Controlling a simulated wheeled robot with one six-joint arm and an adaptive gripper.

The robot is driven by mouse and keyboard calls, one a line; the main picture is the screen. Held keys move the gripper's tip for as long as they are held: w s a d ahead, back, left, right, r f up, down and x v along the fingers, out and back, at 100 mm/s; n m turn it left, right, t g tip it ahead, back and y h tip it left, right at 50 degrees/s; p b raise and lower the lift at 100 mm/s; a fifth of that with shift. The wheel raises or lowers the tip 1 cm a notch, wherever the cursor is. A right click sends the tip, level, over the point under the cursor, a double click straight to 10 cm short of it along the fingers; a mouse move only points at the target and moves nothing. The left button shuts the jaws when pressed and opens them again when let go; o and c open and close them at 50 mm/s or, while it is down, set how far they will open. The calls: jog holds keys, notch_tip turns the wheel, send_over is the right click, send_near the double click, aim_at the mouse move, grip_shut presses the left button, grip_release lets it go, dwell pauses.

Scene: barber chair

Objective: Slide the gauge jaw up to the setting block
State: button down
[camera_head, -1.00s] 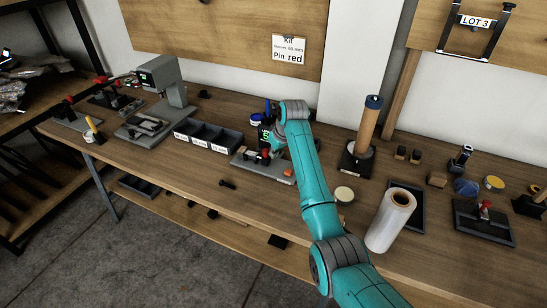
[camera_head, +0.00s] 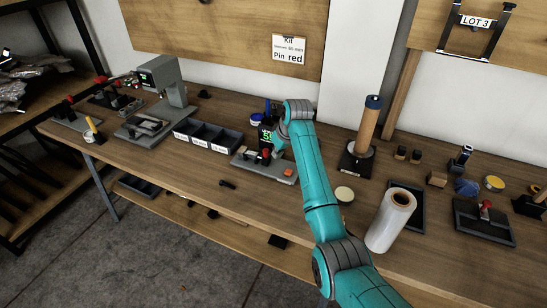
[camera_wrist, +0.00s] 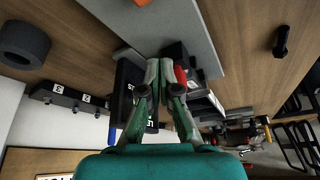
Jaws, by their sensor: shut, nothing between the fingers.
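The gauge is a long grey base plate (camera_head: 262,166) on the bench, with a red knob (camera_head: 266,153) and dark blocks on it and an orange part (camera_head: 289,172) at its right end. A black display (camera_head: 265,136) with green digits stands behind it, partly hidden by my arm. My gripper (camera_wrist: 160,68) is shut and empty, its fingertips over the plate (camera_wrist: 185,30), close beside a black block (camera_wrist: 176,52) and the red knob (camera_wrist: 181,76). Whether they touch is unclear. I cannot tell which dark block is the jaw and which the setting block.
A black bin tray (camera_head: 208,137) and a grey instrument (camera_head: 160,90) stand to the left. A wooden cylinder on a stand (camera_head: 366,130) and a white roll (camera_head: 391,220) are to the right. A small dark piece (camera_head: 227,184) lies in front; the bench there is mostly clear.

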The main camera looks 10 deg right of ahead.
notch_tip(320, 180, up, 8)
jog(key=shift+f, duration=0.2)
dwell(0.5)
dwell(0.3)
